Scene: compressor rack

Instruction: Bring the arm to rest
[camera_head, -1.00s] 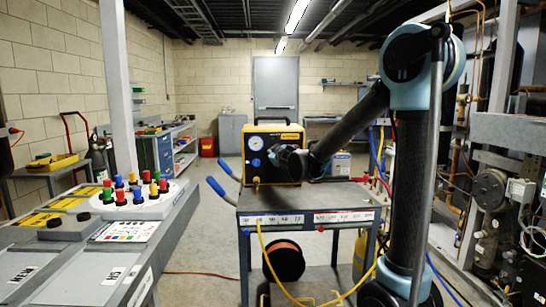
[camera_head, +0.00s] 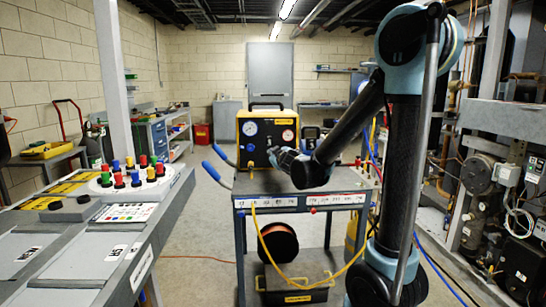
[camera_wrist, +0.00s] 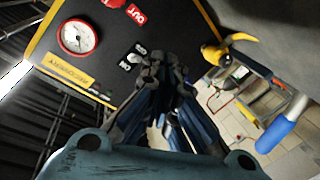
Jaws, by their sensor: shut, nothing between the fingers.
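My arm shows on the right of the head view, with its upper link upright and its forearm slanting down to the left over the cart. My gripper (camera_wrist: 162,78) is seen in the wrist view with its fingers together and nothing between them. In the head view my gripper (camera_head: 276,153) is small and dark, in front of the yellow and black gauge unit (camera_head: 267,125). The gauge unit (camera_wrist: 110,45) fills the upper left of the wrist view, close beyond the fingertips. I cannot tell the exact gap.
The cart (camera_head: 300,201) stands below my forearm, with blue handles (camera_head: 217,166) at its left. A bench (camera_head: 75,245) with a round tray of coloured caps is at left. Compressor rack piping (camera_head: 480,175) stands close on the right. Open floor (camera_head: 195,225) lies between bench and cart.

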